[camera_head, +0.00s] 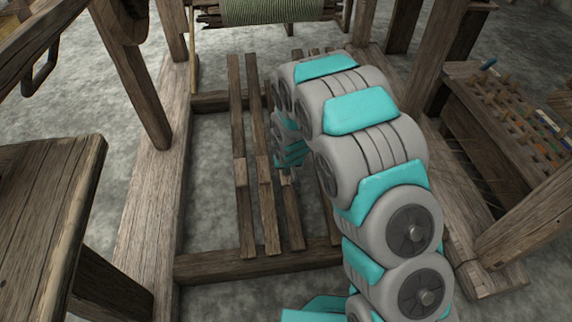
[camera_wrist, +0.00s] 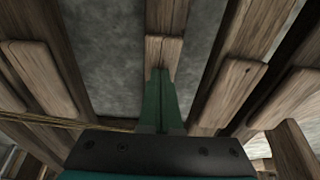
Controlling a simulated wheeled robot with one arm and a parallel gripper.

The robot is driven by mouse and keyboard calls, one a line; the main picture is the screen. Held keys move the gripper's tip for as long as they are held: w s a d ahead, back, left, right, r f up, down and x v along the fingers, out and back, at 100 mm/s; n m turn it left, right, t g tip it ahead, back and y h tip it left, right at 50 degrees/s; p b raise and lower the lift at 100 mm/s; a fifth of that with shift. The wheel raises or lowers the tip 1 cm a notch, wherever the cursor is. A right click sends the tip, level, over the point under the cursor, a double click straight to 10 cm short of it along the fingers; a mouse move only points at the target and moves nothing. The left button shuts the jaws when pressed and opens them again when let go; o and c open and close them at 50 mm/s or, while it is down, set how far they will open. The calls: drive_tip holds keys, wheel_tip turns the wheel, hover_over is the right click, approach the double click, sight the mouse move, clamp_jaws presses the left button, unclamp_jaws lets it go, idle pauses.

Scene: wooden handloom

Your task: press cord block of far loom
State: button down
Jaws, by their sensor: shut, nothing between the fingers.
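The loom's long wooden treadles run lengthwise inside its floor frame, and short wooden blocks sit on them about midway. One block (camera_head: 239,172) is on the left treadle and another block (camera_head: 264,170) is on the treadle beside it. A third block (camera_head: 287,178) is partly hidden beneath my gripper (camera_head: 290,165). In the wrist view, my gripper's green fingers (camera_wrist: 159,73) are together and empty, with their tips over the middle treadle's block (camera_wrist: 164,52). I cannot tell whether the tips touch it. My arm hides part of the treadles to the right.
In the wrist view, neighbouring blocks lie at left (camera_wrist: 42,78) and right (camera_wrist: 231,84). The loom frame's side beam (camera_head: 155,215) and front crossbar (camera_head: 255,262) surround the treadles. A striped cloth roll (camera_head: 270,10) is at the back. A wooden bench (camera_head: 45,200) stands at left.

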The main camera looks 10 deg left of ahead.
wheel_tip(320, 180, up, 9)
drive_tip(key=p, duration=0.2)
drive_tip(key=shift+r+p, duration=0.2)
drive_tip(key=shift+p, duration=0.15)
